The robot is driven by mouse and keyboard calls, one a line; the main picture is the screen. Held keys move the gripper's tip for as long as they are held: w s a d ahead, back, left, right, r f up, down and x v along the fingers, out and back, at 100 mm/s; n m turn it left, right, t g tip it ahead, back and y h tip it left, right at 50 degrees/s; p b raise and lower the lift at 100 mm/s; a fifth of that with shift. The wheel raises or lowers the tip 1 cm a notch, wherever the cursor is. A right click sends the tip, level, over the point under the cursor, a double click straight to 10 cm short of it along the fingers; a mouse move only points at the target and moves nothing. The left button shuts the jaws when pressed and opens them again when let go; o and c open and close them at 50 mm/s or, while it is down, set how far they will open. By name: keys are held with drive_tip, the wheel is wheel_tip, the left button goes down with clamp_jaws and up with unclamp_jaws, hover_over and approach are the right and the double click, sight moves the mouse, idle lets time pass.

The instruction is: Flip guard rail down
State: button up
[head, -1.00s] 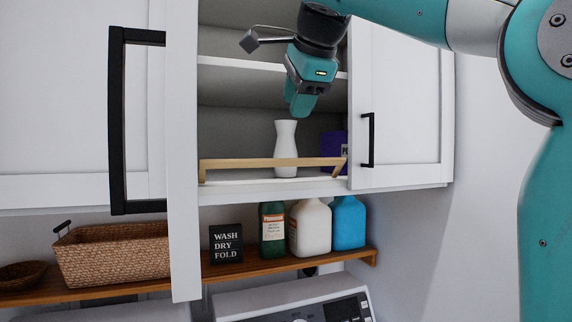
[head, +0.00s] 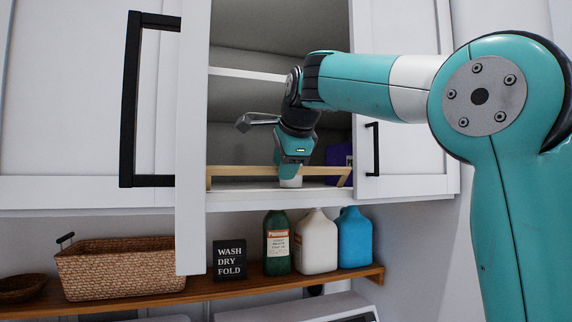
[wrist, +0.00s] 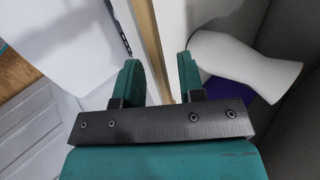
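The guard rail (head: 238,171) is a light wooden bar across the front of the open cabinet's lower shelf, with angled end arms. It stands raised above the shelf edge. My gripper (head: 289,175) points down at the middle of the rail and hides part of it. In the wrist view my gripper (wrist: 160,82) has its two teal fingers apart, and the tan rail (wrist: 172,30) runs through the gap between them. I cannot tell whether either finger touches it.
A purple box (head: 338,158) stands behind at right. An open cabinet door (head: 192,130) is at left. Bottles, a sign (head: 229,260) and a basket (head: 115,268) fill the wooden shelf below.

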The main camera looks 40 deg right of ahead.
drive_tip(key=shift+c, duration=0.2)
clamp_jaws()
drive_tip(key=shift+f, duration=0.1)
drive_tip(key=f+t+b, duration=0.1)
drive_tip(key=t+b, duration=0.2)
drive_tip(key=b, duration=0.5)
drive_tip(key=s+f+t+h+b, duration=0.1)
drive_tip(key=f+t+b, duration=0.1)
drive_tip(key=b, duration=0.7)
drive_tip(key=s+f+t+h+b, duration=0.1)
drive_tip(key=f+t+b, duration=0.1)
drive_tip(key=b, duration=0.7)
drive_tip(key=shift+s+a+f+t, duration=0.1)
drive_tip(key=shift+a+t, duration=0.25)
drive_tip(key=shift+t, duration=0.45)
drive_tip(key=shift+h+b, duration=0.3)
drive_tip(key=shift+b, duration=0.2)
